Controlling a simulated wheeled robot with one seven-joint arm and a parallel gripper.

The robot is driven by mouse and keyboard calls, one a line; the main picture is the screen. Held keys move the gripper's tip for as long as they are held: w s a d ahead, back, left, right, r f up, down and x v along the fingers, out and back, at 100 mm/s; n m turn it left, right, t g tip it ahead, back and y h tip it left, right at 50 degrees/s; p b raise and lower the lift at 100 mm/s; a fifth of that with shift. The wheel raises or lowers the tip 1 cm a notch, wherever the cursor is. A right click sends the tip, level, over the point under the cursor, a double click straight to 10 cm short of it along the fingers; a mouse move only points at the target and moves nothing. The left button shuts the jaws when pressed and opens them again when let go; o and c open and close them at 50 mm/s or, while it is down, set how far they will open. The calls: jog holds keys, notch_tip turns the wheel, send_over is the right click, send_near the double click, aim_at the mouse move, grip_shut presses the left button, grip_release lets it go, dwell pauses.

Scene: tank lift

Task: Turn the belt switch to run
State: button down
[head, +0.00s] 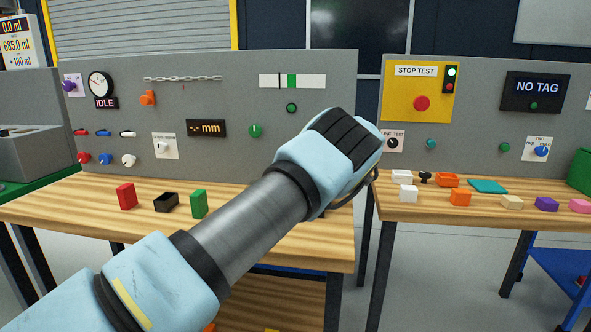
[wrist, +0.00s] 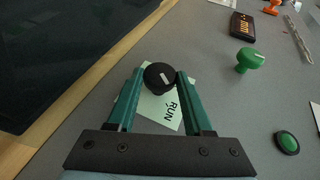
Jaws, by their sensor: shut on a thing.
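The belt switch is a round black knob (wrist: 158,76) with a short white mark, on a pale label plate (wrist: 158,108) reading RUN, in the wrist view. The visible part of the lettering lies beside the knob; the rest of the plate is hidden by my fingers and the knob. My gripper (wrist: 161,74) is shut on the knob, one teal finger on each side. I cannot tell from the white mark which position the switch is in. In the head view my arm and wrist hide the knob and fingers.
A green knob (wrist: 249,60) and a green button (wrist: 286,142) sit on the same grey panel (head: 225,90). A gap separates the right bench.

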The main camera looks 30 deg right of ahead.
jog(key=shift+c, duration=1.5)
grip_release()
jog(key=b+v, duration=0.1)
jog(key=v, duration=0.9)
jog(key=shift+s+d+r+b, duration=0.1)
jog(key=shift+s+b, duration=0.2)
jog(key=shift+s, duration=0.05)
